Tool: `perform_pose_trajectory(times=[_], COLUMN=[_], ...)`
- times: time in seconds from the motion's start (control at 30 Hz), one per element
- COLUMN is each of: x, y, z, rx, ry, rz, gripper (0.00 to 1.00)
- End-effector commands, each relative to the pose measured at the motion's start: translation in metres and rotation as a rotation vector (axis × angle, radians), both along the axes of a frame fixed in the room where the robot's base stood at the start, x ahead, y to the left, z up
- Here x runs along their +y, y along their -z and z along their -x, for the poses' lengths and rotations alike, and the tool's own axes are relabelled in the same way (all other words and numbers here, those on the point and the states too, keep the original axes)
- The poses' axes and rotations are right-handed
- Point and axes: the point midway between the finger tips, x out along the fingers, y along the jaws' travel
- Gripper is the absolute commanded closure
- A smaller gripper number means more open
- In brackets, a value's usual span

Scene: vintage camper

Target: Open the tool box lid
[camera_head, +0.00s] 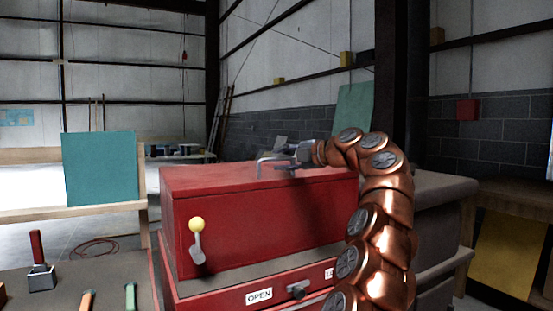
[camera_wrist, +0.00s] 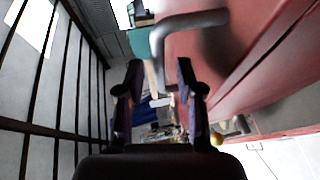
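The red tool box (camera_head: 250,225) stands in the middle of the head view, and its flat red lid (camera_head: 215,178) looks shut. A grey bar handle (camera_head: 268,157) rises from the lid's top; it also shows in the wrist view (camera_wrist: 190,22). My gripper (camera_head: 275,163) is over the lid, at the handle. In the wrist view my gripper's (camera_wrist: 160,68) two dark fingers are apart. Part of the handle shows between or just beyond the fingertips; I cannot tell whether they touch it. A lever with a yellow knob (camera_head: 196,224) is on the box's front.
Below the box is a red drawer section with an "OPEN" label (camera_head: 259,296) and a dark knob. A bench with small tools (camera_head: 42,277) is at the lower left. A teal panel (camera_head: 100,168) stands behind it. A grey cabinet (camera_head: 440,190) is at the right.

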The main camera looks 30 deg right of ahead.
Motion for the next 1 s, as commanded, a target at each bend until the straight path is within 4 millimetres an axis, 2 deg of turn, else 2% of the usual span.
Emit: perform_pose_trajectory(times=[0.1, 0.2, 0.47, 0.8, 1.0], x=[0.005, 0.006, 0.007, 0.007, 0.007], y=[0.001, 0.003, 0.004, 0.004, 0.004], z=[-0.015, -0.02, -0.021, -0.021, -0.021], rx=[0.0, 0.0, -0.001, -0.001, -0.001], ry=[0.0, 0.001, 0.001, 0.0, 0.0], rz=[0.0, -0.001, -0.001, -0.001, -0.001], gripper=[0.63, 0.63, 0.64, 1.0, 1.0])
